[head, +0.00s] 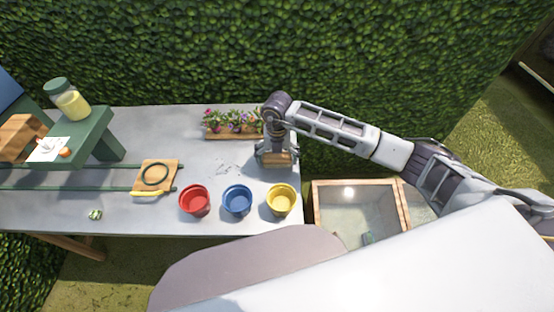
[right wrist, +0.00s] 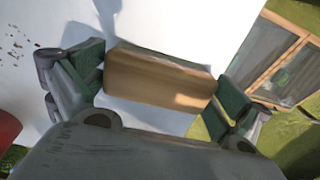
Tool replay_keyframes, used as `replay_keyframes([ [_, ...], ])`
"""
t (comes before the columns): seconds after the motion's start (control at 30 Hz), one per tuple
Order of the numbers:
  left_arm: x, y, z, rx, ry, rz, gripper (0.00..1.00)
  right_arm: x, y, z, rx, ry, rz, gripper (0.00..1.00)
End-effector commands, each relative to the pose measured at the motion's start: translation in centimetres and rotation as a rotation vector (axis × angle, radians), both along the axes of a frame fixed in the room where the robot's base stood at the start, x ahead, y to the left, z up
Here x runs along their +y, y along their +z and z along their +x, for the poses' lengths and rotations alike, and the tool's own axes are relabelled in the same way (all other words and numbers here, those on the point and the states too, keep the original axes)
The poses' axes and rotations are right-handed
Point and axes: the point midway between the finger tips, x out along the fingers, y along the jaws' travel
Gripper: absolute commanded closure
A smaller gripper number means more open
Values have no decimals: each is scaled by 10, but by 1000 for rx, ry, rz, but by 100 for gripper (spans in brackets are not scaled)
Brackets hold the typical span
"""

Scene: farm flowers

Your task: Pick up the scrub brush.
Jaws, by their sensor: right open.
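The scrub brush (head: 278,158), seen as a brown wooden block, is at the right end of the grey table, under my right gripper (head: 277,150). In the right wrist view the block (right wrist: 160,78) lies between the two dark green finger pads of the gripper (right wrist: 158,90). The fingers are open, one at each end of the block. I cannot tell whether the pads touch it. Its bristles are not clearly visible. My left gripper is not in view.
A flower planter (head: 232,124) stands just left of the brush. Red (head: 194,200), blue (head: 237,200) and yellow (head: 281,199) pots line the table's front. A wood-framed glass box (head: 360,208) is beyond the right edge. A hedge (head: 300,50) rises behind.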

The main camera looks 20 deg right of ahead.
Motion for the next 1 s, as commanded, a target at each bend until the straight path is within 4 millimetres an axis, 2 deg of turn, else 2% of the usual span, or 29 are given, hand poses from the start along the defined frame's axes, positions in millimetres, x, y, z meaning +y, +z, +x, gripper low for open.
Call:
replay_keyframes([
  [0.03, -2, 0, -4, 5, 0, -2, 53, 0, 0, 0, 0, 0, 0, 0],
  [0.2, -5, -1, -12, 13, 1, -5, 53, 0, 0, 0, 0, 0, 0, 22],
  [0.3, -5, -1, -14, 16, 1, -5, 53, 0, 0, 0, 0, 0, 0, 32],
  [0.67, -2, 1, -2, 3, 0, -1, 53, 0, 2, 0, 0, 0, 0, 32],
  [0.83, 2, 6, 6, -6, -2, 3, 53, 0, 9, 0, -1, 0, 1, 32],
  [1.0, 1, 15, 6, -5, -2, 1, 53, 0, 22, 0, -1, 0, 1, 32],
])
